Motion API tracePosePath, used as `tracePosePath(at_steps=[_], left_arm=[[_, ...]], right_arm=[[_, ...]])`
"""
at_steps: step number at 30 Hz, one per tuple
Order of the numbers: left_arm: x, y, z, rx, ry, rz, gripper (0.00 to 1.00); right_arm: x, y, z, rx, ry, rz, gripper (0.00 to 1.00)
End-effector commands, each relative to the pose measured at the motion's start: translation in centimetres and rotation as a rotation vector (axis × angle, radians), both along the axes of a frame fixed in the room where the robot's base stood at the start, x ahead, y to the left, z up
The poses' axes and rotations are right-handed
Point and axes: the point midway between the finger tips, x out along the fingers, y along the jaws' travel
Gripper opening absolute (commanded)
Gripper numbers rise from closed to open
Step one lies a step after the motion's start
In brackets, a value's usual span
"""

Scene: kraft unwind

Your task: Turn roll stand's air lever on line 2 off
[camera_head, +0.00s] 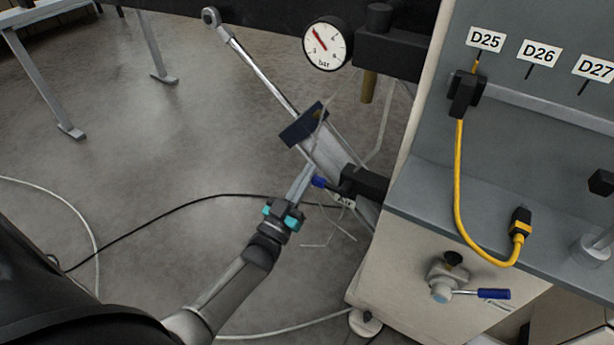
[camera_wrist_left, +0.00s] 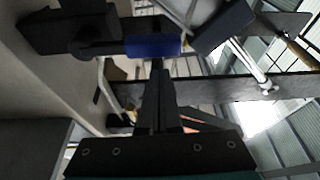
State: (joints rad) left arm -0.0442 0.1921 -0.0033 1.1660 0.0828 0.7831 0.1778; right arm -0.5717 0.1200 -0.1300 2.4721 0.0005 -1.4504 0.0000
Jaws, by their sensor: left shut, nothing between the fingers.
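A small lever with a blue handle (camera_head: 319,182) sticks out to the left from a black valve body (camera_head: 364,184) at the edge of the cabinet. The same blue handle (camera_wrist_left: 153,47) crosses the upper middle of the left wrist view. My left gripper (camera_head: 307,172) is shut and empty, with its fingertips right beside the handle; I cannot tell whether they touch. Its closed fingers (camera_wrist_left: 157,75) point up towards the handle in the wrist view. A second valve with a blue lever (camera_head: 490,293) sits on the lower cabinet front. My right gripper is not in view.
A round pressure gauge (camera_head: 328,44) hangs above the lever. A long metal rod (camera_head: 258,68) and a dark block (camera_head: 304,124) lie close beyond my gripper. A yellow cable (camera_head: 458,190) hangs below label D25 (camera_head: 486,39). Floor to the left is mostly clear, with thin cables.

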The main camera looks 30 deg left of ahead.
Motion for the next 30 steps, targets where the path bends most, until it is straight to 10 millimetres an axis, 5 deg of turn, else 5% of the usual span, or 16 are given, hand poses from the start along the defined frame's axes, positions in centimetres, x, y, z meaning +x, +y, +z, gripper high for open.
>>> tracePosePath(at_steps=[7, 18, 30], left_arm=[[0.7, 0.0, 2.5, 0.0, -0.004, -0.001, 0.0], [-7.1, 0.3, -0.7, -0.001, 0.001, 0.0, 0.0], [-8.8, 0.3, -1.3, -0.001, -0.002, 0.0, 0.0]], right_arm=[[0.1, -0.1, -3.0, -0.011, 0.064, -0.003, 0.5], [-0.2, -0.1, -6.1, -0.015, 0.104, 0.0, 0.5], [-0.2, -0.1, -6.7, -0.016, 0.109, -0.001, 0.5]])
